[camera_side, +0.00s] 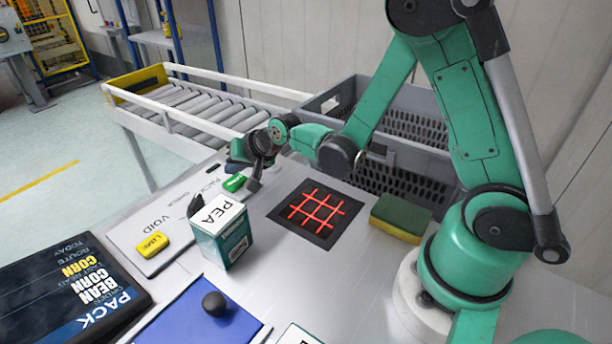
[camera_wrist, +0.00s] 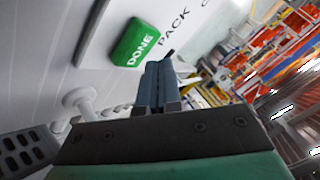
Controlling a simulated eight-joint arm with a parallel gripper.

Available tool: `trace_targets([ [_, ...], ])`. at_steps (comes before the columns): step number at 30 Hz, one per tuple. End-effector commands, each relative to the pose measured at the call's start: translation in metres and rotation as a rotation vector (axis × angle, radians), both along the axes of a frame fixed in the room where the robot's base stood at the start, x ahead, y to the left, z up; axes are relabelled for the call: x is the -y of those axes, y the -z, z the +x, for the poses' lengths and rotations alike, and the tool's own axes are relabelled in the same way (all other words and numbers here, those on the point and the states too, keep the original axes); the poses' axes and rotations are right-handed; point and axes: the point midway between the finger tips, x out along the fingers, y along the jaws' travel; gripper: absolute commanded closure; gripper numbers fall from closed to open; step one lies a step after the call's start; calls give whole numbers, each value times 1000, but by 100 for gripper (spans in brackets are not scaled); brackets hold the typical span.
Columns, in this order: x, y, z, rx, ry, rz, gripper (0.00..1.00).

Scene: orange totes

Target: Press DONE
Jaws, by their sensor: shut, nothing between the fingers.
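The green DONE button (camera_wrist: 135,42) sits on a white panel, just beyond my gripper's tips in the wrist view. In the side view the DONE button (camera_side: 234,183) is a small green block on the white panel, near the word PACK. My gripper (camera_side: 254,186) is beside it, to its right, pointing down. In the wrist view my gripper (camera_wrist: 157,75) has its fingers shut together and empty. A gap shows between the fingertips and the button in the wrist view; I cannot tell the exact height.
A dark mat with a red grid (camera_side: 317,212), a sponge (camera_side: 400,217), a blue board with a black knob (camera_side: 214,304) and an order screen (camera_side: 65,290) lie around. Grey crates (camera_side: 400,150) and a roller conveyor (camera_side: 200,105) stand behind.

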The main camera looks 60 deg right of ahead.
Motion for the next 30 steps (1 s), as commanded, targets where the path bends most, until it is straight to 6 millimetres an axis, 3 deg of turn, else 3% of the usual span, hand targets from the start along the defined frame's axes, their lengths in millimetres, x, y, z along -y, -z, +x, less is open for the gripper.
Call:
trace_targets([
  [30, 0, 10, 0, 0, 0, 0, 100],
])
